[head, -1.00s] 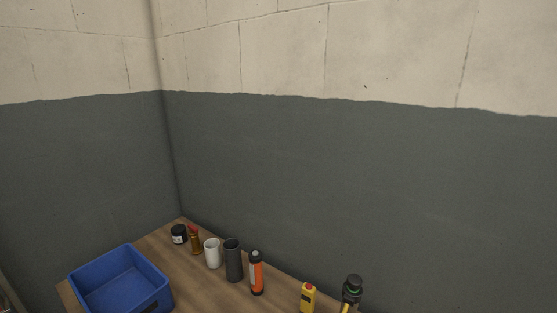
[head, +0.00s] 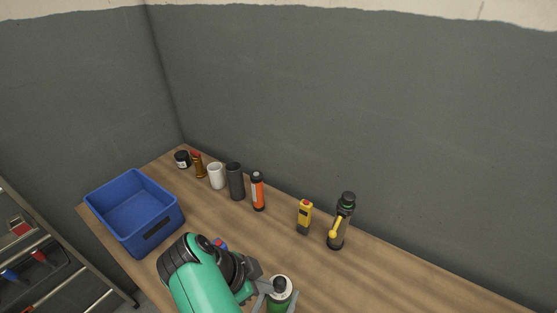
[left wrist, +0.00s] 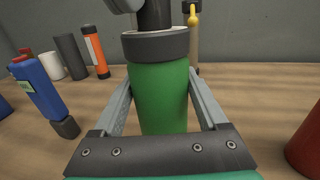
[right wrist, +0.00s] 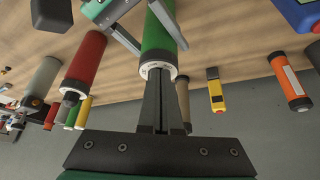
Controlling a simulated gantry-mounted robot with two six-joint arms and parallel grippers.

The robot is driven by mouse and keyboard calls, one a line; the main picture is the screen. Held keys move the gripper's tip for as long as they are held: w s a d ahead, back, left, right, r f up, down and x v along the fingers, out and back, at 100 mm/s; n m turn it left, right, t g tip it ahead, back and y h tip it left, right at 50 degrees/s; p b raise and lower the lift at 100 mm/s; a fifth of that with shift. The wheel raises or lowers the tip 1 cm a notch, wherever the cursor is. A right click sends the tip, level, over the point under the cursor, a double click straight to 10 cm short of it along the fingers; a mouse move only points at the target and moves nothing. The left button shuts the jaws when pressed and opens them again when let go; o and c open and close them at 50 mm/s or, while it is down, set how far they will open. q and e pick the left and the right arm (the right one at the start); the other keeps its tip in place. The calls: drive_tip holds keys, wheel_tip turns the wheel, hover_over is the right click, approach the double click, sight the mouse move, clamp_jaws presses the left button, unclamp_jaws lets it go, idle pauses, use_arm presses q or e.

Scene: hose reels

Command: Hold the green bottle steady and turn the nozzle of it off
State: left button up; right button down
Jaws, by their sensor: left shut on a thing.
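The green bottle (left wrist: 160,95) stands upright on the table, with a dark collar and black neck at its top. Its white-rimmed top (head: 280,284) shows at the bottom of the head view. My left gripper (left wrist: 160,108) is shut on the bottle's body, one grey finger on each side. My right gripper (right wrist: 158,80) has its fingers close together at the bottle's top, in the upside-down right wrist view.
A blue bin (head: 135,212) stands at the table's left. A black bottle with a yellow lever (head: 338,225), a yellow device (head: 304,217) and an orange cylinder (head: 258,191) stand behind. A red cylinder (left wrist: 305,140) is at the right, a blue device (left wrist: 42,88) at the left.

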use_arm(q)
drive_tip(key=shift+a+f, duration=0.15)
drive_tip(key=shift+f, duration=0.05)
use_arm(e)
drive_tip(key=shift+w+d, duration=0.1)
drive_tip(key=shift+d, duration=0.1)
use_arm(q)
drive_tip(key=shift+s, duration=0.1)
use_arm(e)
wheel_tip(320, 180, up, 6)
drive_tip(key=shift+a, duration=0.2)
use_arm(q)
drive_tip(key=shift+f, duration=0.1)
drive_tip(key=o, duration=1.3)
drive_tip(key=shift+o, duration=1.4)
drive_tip(key=shift+s+r, duration=0.1)
drive_tip(key=shift+r, duration=0.1)
